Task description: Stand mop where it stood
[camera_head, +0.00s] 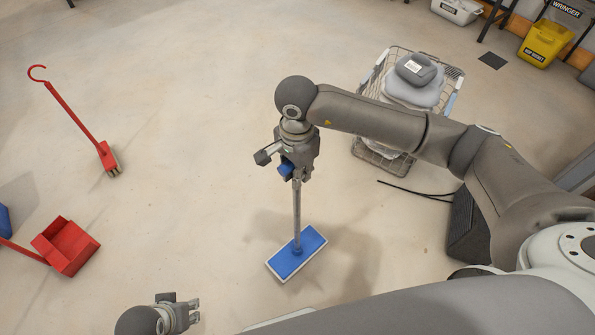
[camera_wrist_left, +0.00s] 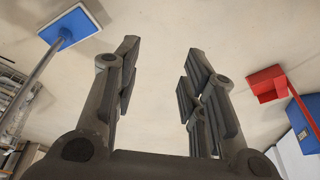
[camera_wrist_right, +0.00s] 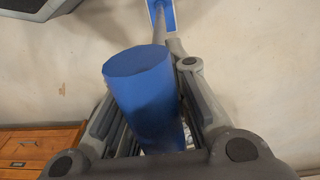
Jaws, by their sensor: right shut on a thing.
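The mop has a grey pole with a blue grip and a flat blue head (camera_head: 297,253) with a white edge. It is upright in the middle of the head view, its head at the floor; I cannot tell whether it touches. My right gripper (camera_head: 286,168) is shut on the blue grip (camera_wrist_right: 143,88) at the top of the pole. The mop head also shows in the left wrist view (camera_wrist_left: 71,27). My left gripper (camera_head: 192,311) is open and empty at the bottom of the head view; its spread fingers also show in the left wrist view (camera_wrist_left: 160,70).
A red broom (camera_head: 85,130) and a red dustpan (camera_head: 66,247) stand at the left. A wire cart (camera_head: 378,157) with grey items is behind my right arm. A yellow bucket (camera_head: 545,42) is at the far right. Floor between broom and mop is clear.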

